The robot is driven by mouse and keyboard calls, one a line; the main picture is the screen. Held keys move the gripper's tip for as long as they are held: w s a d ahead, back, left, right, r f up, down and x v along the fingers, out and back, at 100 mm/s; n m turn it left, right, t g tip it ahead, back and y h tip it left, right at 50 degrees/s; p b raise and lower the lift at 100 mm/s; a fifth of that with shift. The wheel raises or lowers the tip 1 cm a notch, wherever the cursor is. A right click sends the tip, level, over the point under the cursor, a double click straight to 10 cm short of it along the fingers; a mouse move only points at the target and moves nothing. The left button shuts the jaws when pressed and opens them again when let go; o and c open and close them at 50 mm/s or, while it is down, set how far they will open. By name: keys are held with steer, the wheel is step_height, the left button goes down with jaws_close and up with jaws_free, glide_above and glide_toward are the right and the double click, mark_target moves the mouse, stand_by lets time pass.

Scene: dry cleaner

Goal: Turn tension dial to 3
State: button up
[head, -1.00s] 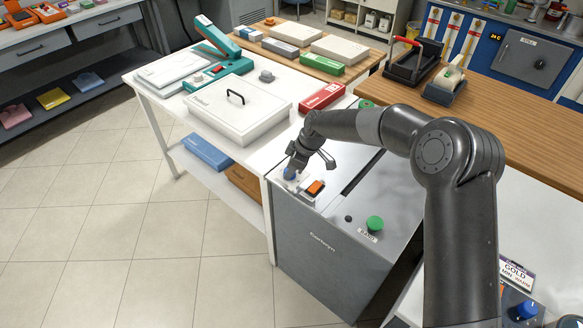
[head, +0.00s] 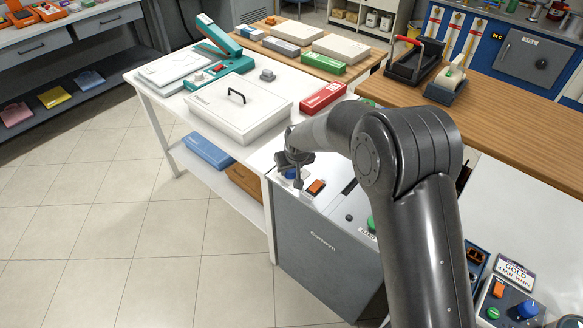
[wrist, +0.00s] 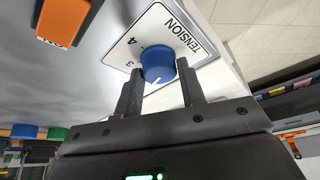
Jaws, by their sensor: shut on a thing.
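The tension dial is a blue knob (wrist: 157,62) on a white plate marked TENSION in the wrist view. The numbers 3 and 4 show to its left and upper left. Its white pointer line faces down toward my gripper, away from the 3; the number it points at is hidden. My gripper (wrist: 160,92) is shut on the knob, one finger on each side. In the head view my gripper (head: 298,172) is at the top of the grey machine (head: 325,250), with a bit of the blue dial (head: 289,173) showing beside it.
An orange switch (head: 316,187) sits close beside the dial, and a green button (head: 371,224) is partly hidden by my arm. A white press with a black handle (head: 238,105) and a red box (head: 323,96) stand on the white table behind. The floor at left is clear.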

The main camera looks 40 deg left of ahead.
steer(key=m, duration=0.2)
steer(key=m+t+h, duration=0.1)
steer(key=m, duration=0.1)
steer(key=shift+s+a+m, duration=0.15)
steer(key=shift+m, duration=0.15)
steer(key=m+t+h, duration=0.1)
steer(key=m, duration=0.3)
steer(key=shift+h, duration=0.3)
steer(key=shift+m, duration=0.3)
steer(key=shift+f, duration=0.1)
steer(key=o, duration=1)
steer(key=v, duration=1)
steer(key=shift+s+a+r, duration=0.1)
steer(key=shift+s+r, duration=0.1)
steer(key=shift+r, duration=0.15)
